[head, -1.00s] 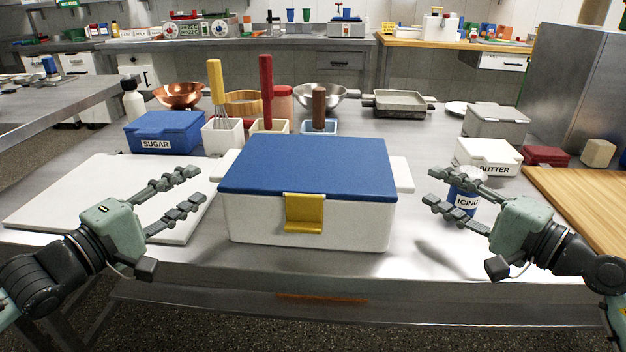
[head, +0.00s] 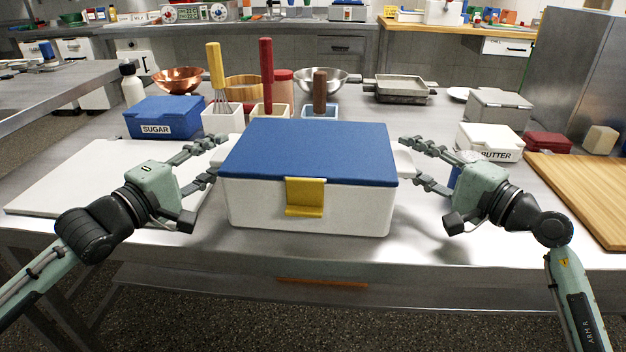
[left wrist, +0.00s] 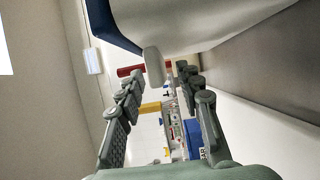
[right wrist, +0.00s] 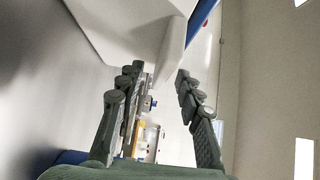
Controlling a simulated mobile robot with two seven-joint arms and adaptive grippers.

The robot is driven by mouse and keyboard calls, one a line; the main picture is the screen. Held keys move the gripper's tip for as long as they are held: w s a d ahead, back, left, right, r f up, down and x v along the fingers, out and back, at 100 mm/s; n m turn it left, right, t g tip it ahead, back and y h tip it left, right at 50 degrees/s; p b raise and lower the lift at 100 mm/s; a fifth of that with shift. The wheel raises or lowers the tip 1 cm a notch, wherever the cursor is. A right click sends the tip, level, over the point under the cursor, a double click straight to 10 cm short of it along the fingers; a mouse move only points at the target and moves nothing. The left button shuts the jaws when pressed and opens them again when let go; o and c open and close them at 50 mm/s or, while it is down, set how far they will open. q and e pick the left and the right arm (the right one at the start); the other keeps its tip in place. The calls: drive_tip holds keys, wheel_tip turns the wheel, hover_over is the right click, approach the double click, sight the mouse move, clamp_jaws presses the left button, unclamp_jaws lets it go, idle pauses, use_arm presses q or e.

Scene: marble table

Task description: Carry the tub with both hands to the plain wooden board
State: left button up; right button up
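The tub (head: 305,205) is white with a blue lid and a yellow latch, and rests upright on the steel table in the head view. My left gripper (head: 220,155) is open at its left side handle; in the left wrist view the pale handle (left wrist: 153,65) shows near and between the spread fingertips. My right gripper (head: 407,156) is open at the right side handle; in the right wrist view that handle (right wrist: 172,48) reaches between the spread fingertips. I cannot tell whether any finger touches. The plain wooden board (head: 582,190) lies at the table's right, bare in its visible front part.
A white board (head: 80,185) lies at the left. Behind the tub stand the sugar box (head: 165,118), utensil pots and bowls.

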use_arm(q)
drive_tip(key=shift+w+d, duration=0.4)
drive_tip(key=shift+w, duration=0.2)
use_arm(e)
drive_tip(key=shift+w+a, duration=0.45)
drive_tip(key=shift+w, duration=0.1)
use_arm(q)
drive_tip(key=shift+c, duration=0.5)
use_arm(e)
drive_tip(key=shift+c, duration=0.5)
use_arm(q)
clamp_jaws()
use_arm(e)
clamp_jaws()
use_arm(q)
drive_tip(key=shift+r, duration=0.4)
use_arm(e)
drive_tip(key=shift+r, duration=0.3)
